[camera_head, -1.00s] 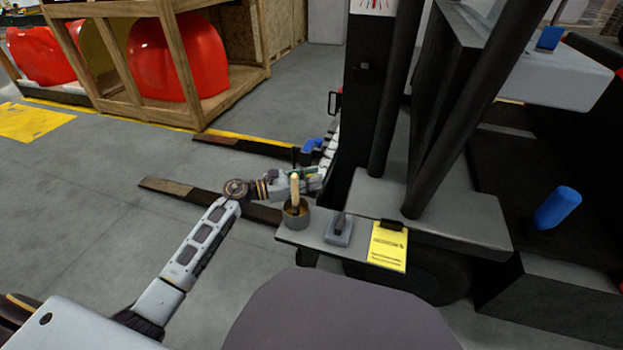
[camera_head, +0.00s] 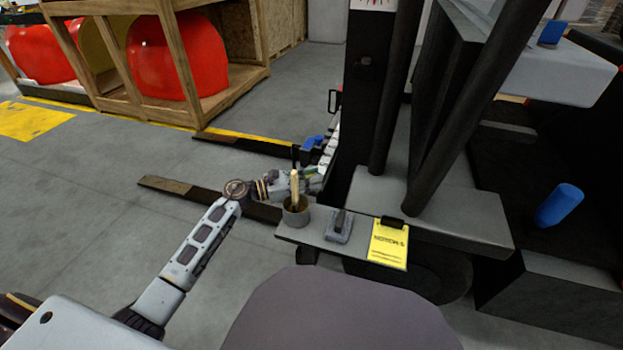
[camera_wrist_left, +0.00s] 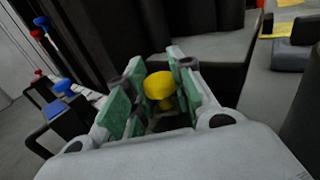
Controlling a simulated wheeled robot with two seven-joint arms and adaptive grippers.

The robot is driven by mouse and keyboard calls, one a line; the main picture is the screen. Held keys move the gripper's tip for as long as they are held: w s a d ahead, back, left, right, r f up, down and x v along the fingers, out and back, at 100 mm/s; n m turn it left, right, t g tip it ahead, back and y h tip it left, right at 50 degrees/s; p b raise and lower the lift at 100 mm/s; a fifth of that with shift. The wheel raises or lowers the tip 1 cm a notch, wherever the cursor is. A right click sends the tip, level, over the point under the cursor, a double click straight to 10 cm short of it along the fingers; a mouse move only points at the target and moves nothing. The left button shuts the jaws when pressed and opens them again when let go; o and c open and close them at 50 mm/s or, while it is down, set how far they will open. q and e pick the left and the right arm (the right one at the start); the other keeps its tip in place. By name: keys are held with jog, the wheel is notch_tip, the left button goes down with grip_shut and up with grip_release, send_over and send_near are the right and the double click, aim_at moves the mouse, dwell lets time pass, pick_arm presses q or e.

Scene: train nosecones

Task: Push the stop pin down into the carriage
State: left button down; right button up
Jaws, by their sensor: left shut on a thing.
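A stop pin with a round yellow knob (camera_wrist_left: 160,86) shows in the left wrist view. My left gripper (camera_wrist_left: 156,100) has its green-padded fingers on both sides of the knob and is shut on it. The pin's shaft below the knob is mostly hidden by the fingers. In the head view my left gripper (camera_head: 314,180) is at the black carriage (camera_head: 343,181) by the foot of the mast, and the yellow knob cannot be made out there. My right gripper is not in view.
Blue (camera_wrist_left: 63,87) and red-topped pins stand left of the gripper in the wrist view. A cup with a wooden-handled tool (camera_head: 296,214), a grey block (camera_head: 339,228) and a yellow clipboard (camera_head: 389,244) sit on the shelf close by. Fork tines (camera_head: 180,188) reach left over the floor.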

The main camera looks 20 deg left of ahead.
pick_arm(q)
jog(key=shift+f, duration=0.35)
jog(key=c, duration=1.1)
grip_release()
jog(key=shift+c, duration=0.2)
jog(key=shift+s+a+f, duration=0.1)
jog(key=v, duration=1.1)
jog(key=shift+s+a+r, duration=0.25)
jog(key=shift+a+r, duration=0.05)
